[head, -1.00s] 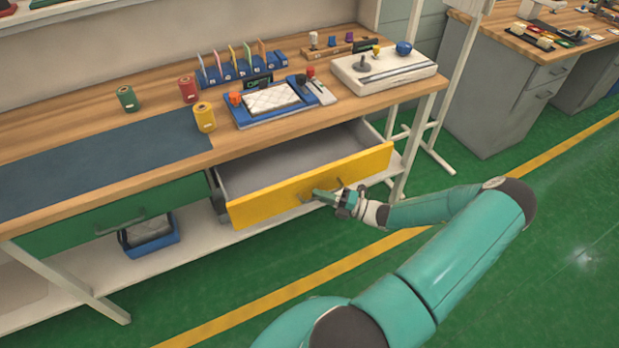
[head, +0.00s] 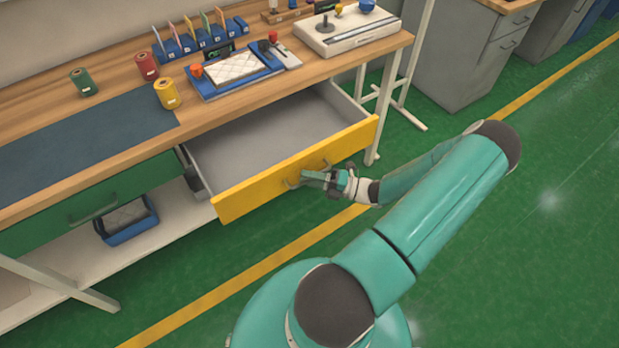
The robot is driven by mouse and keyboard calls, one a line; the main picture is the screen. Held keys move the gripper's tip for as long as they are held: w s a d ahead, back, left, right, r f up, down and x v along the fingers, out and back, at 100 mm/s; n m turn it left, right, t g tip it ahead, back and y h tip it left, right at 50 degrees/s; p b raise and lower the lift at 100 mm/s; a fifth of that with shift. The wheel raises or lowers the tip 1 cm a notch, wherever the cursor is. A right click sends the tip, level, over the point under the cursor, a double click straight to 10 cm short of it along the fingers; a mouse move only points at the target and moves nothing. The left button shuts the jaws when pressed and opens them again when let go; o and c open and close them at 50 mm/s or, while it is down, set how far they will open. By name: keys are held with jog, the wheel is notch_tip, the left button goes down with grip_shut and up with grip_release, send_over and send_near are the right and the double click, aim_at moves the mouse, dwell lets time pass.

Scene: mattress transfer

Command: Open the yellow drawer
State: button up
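The yellow drawer (head: 250,192) stands well out from under the wooden workbench, and its grey inside (head: 275,135) shows empty where I can see it. Its handle (head: 295,183) is on the middle of the yellow front, partly covered by my gripper. My gripper (head: 306,178) is at this handle, coming from the right, with its fingers reaching the handle. The fingers are too small and overlapped to tell whether they are closed around it.
A green drawer (head: 60,208) is shut at the left. A blue bin (head: 128,228) sits on the low shelf. Green, red and yellow spools (head: 167,93), a blue tray (head: 213,93) and a white device (head: 345,35) stand on the bench. The green floor in front is clear.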

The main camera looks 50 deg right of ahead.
jog(key=v, duration=1.3)
jog(key=shift+s+d, duration=0.15)
jog(key=shift+s, duration=0.2)
jog(key=w+a+r+n+g+h, duration=0.1)
jog(key=w+a+r+n+g, duration=0.75)
jog(key=n, duration=0.45)
jog(key=w+a+r+n+g+h, duration=0.1)
jog(key=w+a+r+n+g, duration=0.4)
jog(key=a+r+n+g, duration=0.55)
jog(key=s+a+r+n+t+h, duration=0.1)
jog(key=a+r+n+t+h, duration=0.2)
jog(key=a+r+n, duration=0.5)
jog(key=s+a+r+n+t+h, duration=0.2)
jog(key=a+r+n+t+h, duration=0.2)
jog(key=a+r+n, duration=0.4)
notch_tip(320, 180, up, 2)
jog(key=n, duration=0.7)
jog(key=shift+s+a+h, duration=0.3)
jog(key=shift+a, duration=0.05)
